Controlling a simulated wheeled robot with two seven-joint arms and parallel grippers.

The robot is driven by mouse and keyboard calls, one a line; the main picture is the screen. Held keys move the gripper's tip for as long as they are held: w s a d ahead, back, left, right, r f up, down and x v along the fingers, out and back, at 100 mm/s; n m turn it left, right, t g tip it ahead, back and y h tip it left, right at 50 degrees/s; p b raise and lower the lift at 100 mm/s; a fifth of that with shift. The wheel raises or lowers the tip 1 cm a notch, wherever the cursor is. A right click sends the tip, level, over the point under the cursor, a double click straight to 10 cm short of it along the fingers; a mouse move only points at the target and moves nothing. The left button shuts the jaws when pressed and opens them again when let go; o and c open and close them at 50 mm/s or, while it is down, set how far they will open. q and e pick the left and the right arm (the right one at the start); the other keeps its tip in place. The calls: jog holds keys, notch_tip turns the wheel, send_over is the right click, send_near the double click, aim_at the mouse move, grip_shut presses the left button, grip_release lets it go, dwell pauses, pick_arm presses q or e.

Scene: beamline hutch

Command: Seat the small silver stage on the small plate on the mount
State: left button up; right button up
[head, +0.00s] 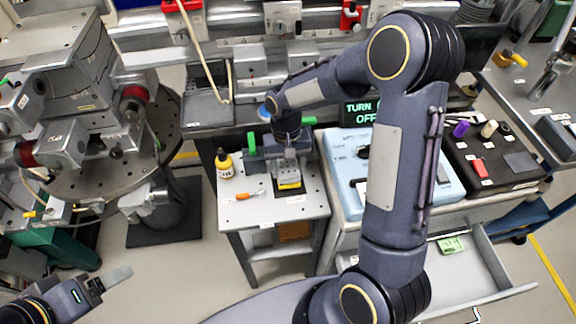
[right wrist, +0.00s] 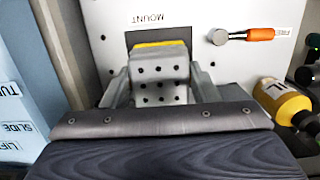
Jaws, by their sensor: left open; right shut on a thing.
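The small silver stage (right wrist: 158,80), a stepped block with dark holes, sits between the two fingers of my right gripper (right wrist: 160,92), which is shut on it. In the head view the stage (head: 288,170) is partly covered by my right gripper (head: 289,158). A yellow edge (right wrist: 160,44), apparently the small plate, shows just beyond the stage over the dark mount square (right wrist: 183,34) marked MOUNT. I cannot tell whether stage and plate touch. My left gripper (head: 108,282) is open and empty at the lower left, far from the mount.
A round perforated table (head: 80,170) with instruments is at the left. An open drawer (head: 470,270) juts out lower right.

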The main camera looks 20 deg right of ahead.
jog(key=shift+f+b, duration=0.35)
jog(key=shift+f, duration=0.15)
jog(key=shift+r, duration=0.1)
jog(key=o, duration=1.3)
jog(key=shift+c, duration=0.2)
jog(key=r, duration=0.5)
jog(key=w+r, duration=0.1)
jog(key=r, duration=0.1)
jog(key=shift+w+d+r+p, duration=0.1)
jog(key=shift+r+p, duration=0.1)
jog(key=shift+p, duration=0.1)
jog(key=shift+d+r, duration=0.1)
jog(key=shift+r, duration=0.35)
jog(key=s+r+t+y+p, duration=0.1)
jog(key=s+r+t, duration=0.1)
jog(key=s+r, duration=0.2)
jog(key=s+r+n+t+y+p, duration=0.1)
jog(key=s+r+t, duration=0.2)
jog(key=s, duration=0.7)
jog(key=s+r+t+y+p, duration=0.1)
jog(key=s+r+t, duration=0.1)
jog(key=s+r, duration=0.3)
jog(key=shift+s+a+p, duration=0.35)
jog(key=shift+s+p, duration=0.05)
jog(key=shift+s, duration=0.6)
